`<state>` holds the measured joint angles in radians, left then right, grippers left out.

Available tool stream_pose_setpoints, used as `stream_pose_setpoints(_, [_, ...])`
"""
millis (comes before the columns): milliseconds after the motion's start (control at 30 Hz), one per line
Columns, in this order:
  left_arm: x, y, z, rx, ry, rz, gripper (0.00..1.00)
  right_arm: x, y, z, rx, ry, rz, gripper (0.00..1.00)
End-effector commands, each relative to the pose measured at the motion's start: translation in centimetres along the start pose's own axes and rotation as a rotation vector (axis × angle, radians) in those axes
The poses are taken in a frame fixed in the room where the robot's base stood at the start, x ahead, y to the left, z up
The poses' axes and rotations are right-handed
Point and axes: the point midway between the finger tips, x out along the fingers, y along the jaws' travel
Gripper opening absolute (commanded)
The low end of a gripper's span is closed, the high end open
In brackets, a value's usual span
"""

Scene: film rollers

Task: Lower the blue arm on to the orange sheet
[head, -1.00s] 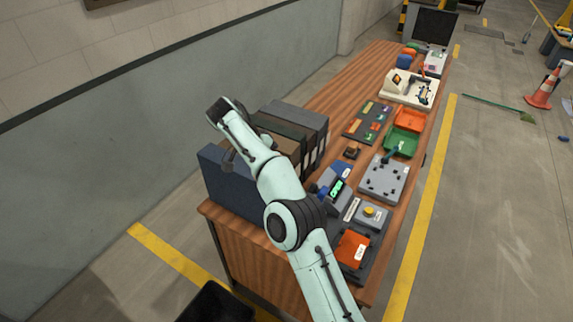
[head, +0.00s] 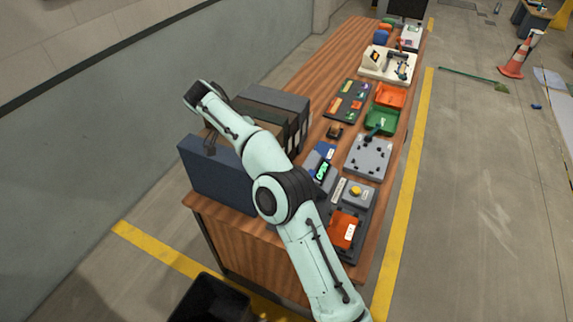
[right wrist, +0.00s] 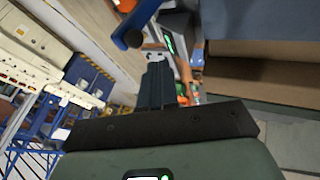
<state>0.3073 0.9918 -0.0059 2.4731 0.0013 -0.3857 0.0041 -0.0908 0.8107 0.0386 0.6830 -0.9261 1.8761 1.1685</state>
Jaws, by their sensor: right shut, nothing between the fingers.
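An orange flat piece with a white label (head: 343,231) lies in a dark tray at the near right of the bench. In the right wrist view a blue bar with a rounded end (right wrist: 130,34) appears just beyond my right gripper (right wrist: 154,66), which is shut and empty. I cannot tell whether they touch. In the head view my right arm reaches over the binders. My left gripper is not in view.
A navy box (head: 215,178) and dark binders (head: 272,108) stand at the bench's left edge, under my arm. A device with a green display (head: 322,170) is right of them. Trays (head: 381,120) and a cream machine (head: 388,66) are farther back. The back left bench top is clear.

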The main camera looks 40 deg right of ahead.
Motion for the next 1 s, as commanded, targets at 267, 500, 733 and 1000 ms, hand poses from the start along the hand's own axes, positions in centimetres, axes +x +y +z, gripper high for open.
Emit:
stream_pose_setpoints(267, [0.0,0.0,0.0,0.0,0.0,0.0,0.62,4.7,0.2,0.0,-0.001,-0.002,0.004,0.0])
stream_pose_setpoints(500, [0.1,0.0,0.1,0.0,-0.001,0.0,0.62,8.8,0.9,0.1,0.001,-0.002,0.001,0.0])
stream_pose_setpoints(733, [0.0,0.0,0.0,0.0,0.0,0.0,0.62,10.0,2.7,0.2,0.0,-0.001,-0.001,0.0])
stream_pose_setpoints(1000, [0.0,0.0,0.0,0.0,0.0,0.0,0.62,10.4,3.3,0.3,0.001,0.0,-0.001,0.0])
